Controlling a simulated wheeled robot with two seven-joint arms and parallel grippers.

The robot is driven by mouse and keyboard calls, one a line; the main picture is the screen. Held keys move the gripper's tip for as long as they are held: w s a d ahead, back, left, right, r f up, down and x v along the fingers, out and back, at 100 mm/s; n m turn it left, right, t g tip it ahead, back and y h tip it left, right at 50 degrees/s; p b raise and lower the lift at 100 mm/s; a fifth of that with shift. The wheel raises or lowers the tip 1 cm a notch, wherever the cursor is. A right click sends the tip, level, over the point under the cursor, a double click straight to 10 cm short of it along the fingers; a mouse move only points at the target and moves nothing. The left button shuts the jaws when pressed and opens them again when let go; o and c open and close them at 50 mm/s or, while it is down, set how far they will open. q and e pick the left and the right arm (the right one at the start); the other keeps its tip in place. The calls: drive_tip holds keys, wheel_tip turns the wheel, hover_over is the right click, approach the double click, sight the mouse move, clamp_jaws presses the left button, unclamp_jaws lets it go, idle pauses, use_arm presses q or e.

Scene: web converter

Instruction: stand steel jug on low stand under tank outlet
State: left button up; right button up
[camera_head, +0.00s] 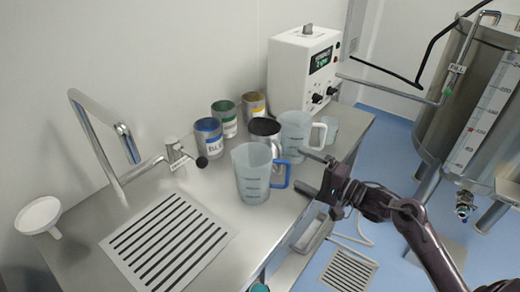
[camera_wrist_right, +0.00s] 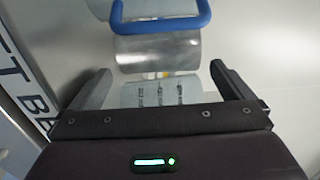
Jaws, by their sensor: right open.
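The steel jug (camera_head: 265,127) stands on the steel counter, its dark mouth and part of its side showing behind a clear blue-handled jug (camera_head: 255,175). In the right wrist view a bare steel curved side (camera_wrist_right: 160,52), apparently this jug, shows beyond the fingers. My right gripper (camera_head: 312,172) is open and empty, at the counter's right edge, apart from the jugs. The tank (camera_head: 470,110) stands at the right with its outlet valve (camera_head: 464,207) low on the front. A grey flat surface below it (camera_head: 437,258), partly behind my arm, may be the low stand. My left gripper is not in view.
Beside the steel jug stand a clear white-handled jug (camera_head: 295,133) and blue, green and yellow cans (camera_head: 208,138). A white instrument box (camera_head: 300,75) is behind. A tap (camera_head: 180,155), drain grate (camera_head: 165,240) and funnel (camera_head: 40,215) are at left. A floor grate (camera_head: 347,272) lies below.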

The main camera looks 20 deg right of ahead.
drive_tip(key=x, duration=0.2)
drive_tip(key=p+x, duration=0.1)
drive_tip(key=x, duration=0.3)
drive_tip(key=shift+w+a+r, duration=0.1)
drive_tip(key=shift+r, duration=0.2)
drive_tip(key=shift+w+a+f, duration=0.1)
drive_tip(key=shift+w+a, duration=0.15)
drive_tip(key=shift+w, duration=0.1)
drive_tip(key=c, duration=1.2)
drive_tip(key=shift+c, duration=0.2)
wheel_tip(320, 180, up, 20)
